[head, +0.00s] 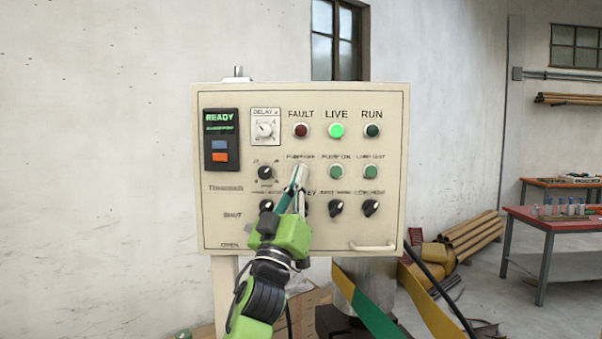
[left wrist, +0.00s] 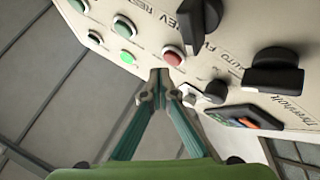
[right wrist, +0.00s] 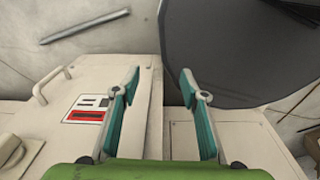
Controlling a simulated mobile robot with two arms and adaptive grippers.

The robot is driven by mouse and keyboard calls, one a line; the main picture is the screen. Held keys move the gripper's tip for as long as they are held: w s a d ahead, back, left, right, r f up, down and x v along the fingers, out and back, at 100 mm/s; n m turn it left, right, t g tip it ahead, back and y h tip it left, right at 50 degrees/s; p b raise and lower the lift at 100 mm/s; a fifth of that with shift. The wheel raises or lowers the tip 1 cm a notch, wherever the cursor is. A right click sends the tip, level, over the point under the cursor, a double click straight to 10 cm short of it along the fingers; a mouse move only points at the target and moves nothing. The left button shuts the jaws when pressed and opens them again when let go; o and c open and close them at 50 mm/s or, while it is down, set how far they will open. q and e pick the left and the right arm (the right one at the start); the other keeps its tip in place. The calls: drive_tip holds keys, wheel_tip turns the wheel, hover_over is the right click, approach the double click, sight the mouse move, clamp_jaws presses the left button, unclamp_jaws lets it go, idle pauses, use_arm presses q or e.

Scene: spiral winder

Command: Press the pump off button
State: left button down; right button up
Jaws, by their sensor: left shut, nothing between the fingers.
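The pump off button is a red round button (left wrist: 173,57) in the left wrist view, right beside my left fingertips. In the head view it is hidden behind those fingertips, under a label that reads roughly "PUMP OFF". My left gripper (head: 300,170) is shut and empty, its tips pointing at the cream control panel (head: 225,215). It also shows in the left wrist view (left wrist: 160,78). I cannot tell whether the tips touch the panel or the button. My right gripper (right wrist: 160,85) is open and empty, above cream machine covers (right wrist: 150,130).
Near the button are the red FAULT lamp (head: 301,130), lit green LIVE lamp (head: 336,130), green pump on button (head: 336,172) and a black knob (head: 265,173). More knobs sit below. A red table (head: 550,218) and brown tubes (head: 470,235) stand at right.

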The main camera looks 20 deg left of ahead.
use_arm(q)
drive_tip(key=shift+w, duration=0.15)
drive_tip(key=shift+w+a, duration=0.15)
drive_tip(key=shift+w, duration=0.15)
drive_tip(key=shift+w+a, duration=0.1)
drive_tip(key=shift+w, duration=0.15)
idle(0.6)
drive_tip(key=shift+s, duration=0.1)
drive_tip(key=shift+s+d, duration=0.25)
drive_tip(key=shift+s, duration=0.35)
drive_tip(key=s, duration=0.2)
drive_tip(key=s+d+p, duration=0.1)
drive_tip(key=s, duration=0.1)
drive_tip(key=shift+s+d, duration=0.2)
drive_tip(key=shift+s, duration=0.2)
